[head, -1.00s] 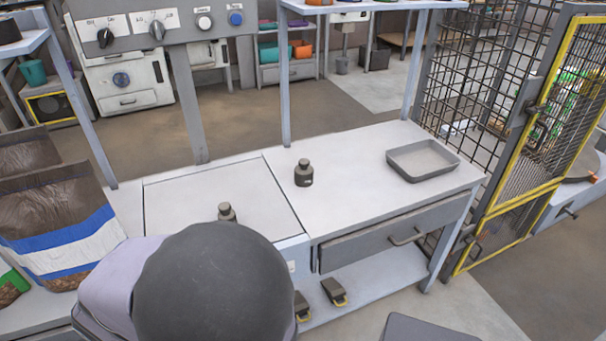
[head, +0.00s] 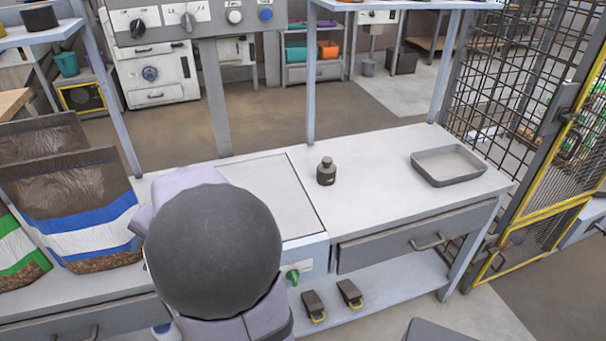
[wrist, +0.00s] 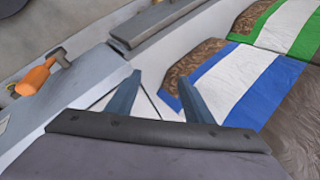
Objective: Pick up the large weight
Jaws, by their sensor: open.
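A dark weight with a knobbed top (head: 326,172) stands upright on the bench top, just right of the flat square plate (head: 262,181). The smaller-looking second weight seen on the plate earlier is now hidden behind my arm. In the wrist view my gripper (wrist: 160,81) is open, its two blue-grey fingers apart with nothing between them. It faces the bench and the bags, and no weight shows there. In the head view my arm hides the gripper.
A grey tray (head: 482,180) sits at the bench's right end. Filled bags stand at left, one with a blue stripe (head: 92,222). A wire cage (head: 500,60) borders the right. Bench between weight and tray is clear.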

